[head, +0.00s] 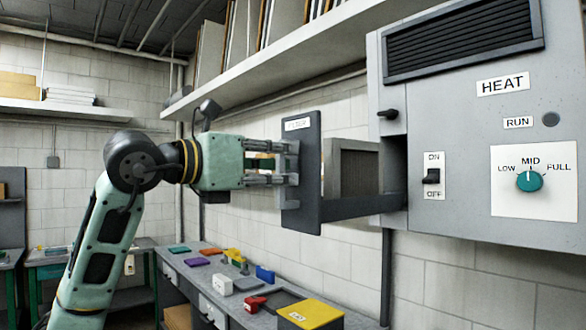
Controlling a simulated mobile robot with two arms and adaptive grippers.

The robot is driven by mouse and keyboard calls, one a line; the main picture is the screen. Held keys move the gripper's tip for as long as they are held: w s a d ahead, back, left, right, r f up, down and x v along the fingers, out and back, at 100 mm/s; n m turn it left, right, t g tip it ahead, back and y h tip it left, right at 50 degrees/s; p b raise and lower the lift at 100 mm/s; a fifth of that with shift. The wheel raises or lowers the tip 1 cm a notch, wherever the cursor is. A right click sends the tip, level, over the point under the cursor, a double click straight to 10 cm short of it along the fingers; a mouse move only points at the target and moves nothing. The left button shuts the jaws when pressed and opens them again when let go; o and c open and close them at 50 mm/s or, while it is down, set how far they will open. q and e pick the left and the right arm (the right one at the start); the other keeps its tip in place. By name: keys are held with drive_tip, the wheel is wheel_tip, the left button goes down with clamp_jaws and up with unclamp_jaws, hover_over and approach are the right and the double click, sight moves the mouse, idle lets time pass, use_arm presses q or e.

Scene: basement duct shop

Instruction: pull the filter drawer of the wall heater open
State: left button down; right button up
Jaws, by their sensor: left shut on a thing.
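The wall heater (440,150) is a grey box at the right, with a HEAT label, a vent, an ON/OFF switch and a teal dial. Its filter drawer (312,190) stands well out of the heater's left side. The drawer has a dark grey front plate with a small label, and a framed filter panel (355,173) shows behind it. My left gripper (285,163) comes in from the left and is shut at the drawer's front, on its grey handle (290,180). The fingers partly hide the handle. My right gripper is not in view.
A workbench (185,268) below holds several coloured items and a yellow-topped box (310,313). A long shelf (270,65) with upright panels runs above the arm. A small dark latch (388,114) sits on the heater above the drawer opening.

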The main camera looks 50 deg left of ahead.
use_arm(q)
drive_tip(key=shift+s+a, duration=0.1)
drive_tip(key=shift+s, duration=0.25)
drive_tip(key=shift+r, duration=0.1)
drive_tip(key=c, duration=1.8)
unclamp_jaws()
drive_tip(key=s, duration=1.2)
drive_tip(key=shift+a, duration=0.45)
drive_tip(key=shift+w, duration=0.1)
